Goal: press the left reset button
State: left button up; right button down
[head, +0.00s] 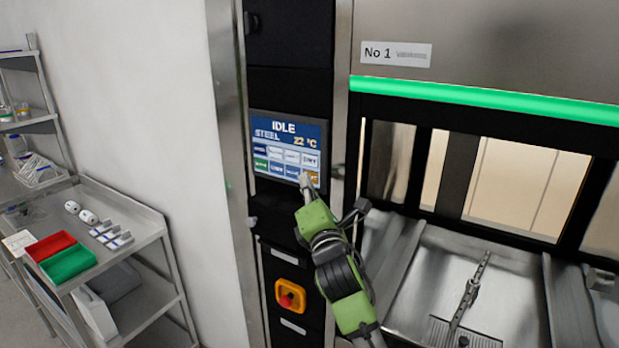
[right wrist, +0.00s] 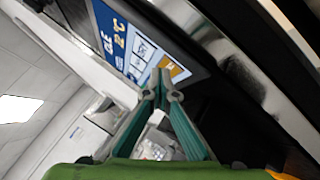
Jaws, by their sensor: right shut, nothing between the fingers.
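The control screen (head: 290,128) of the washer marked No 1 reads IDLE, STEEL and 22 °C above rows of small buttons. An orange button (head: 315,178) sits at its lower right corner. No label reading reset is legible. My right gripper (head: 304,177) is shut and empty, its tips at the screen's lower right, just left of the orange button in the head view. In the right wrist view, the orange button (right wrist: 178,72) shows just beyond the closed fingertips (right wrist: 163,84). I cannot tell whether they touch the screen. My left gripper is out of view.
A red and yellow knob (head: 290,296) sits lower on the black panel. The washer chamber (head: 500,275) with a green light strip (head: 480,99) is to the right. A steel cart (head: 150,225) with red and green trays stands at left.

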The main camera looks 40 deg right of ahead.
jog(key=shift+a, duration=0.1)
jog(key=shift+s+a, duration=0.3)
jog(key=shift+a, duration=0.25)
jog(key=a, duration=0.1)
jog(key=s+a, duration=0.1)
jog(key=a, duration=0.1)
jog(key=s+a, duration=0.1)
jog(key=shift+a+p, duration=0.3)
dwell(0.6)
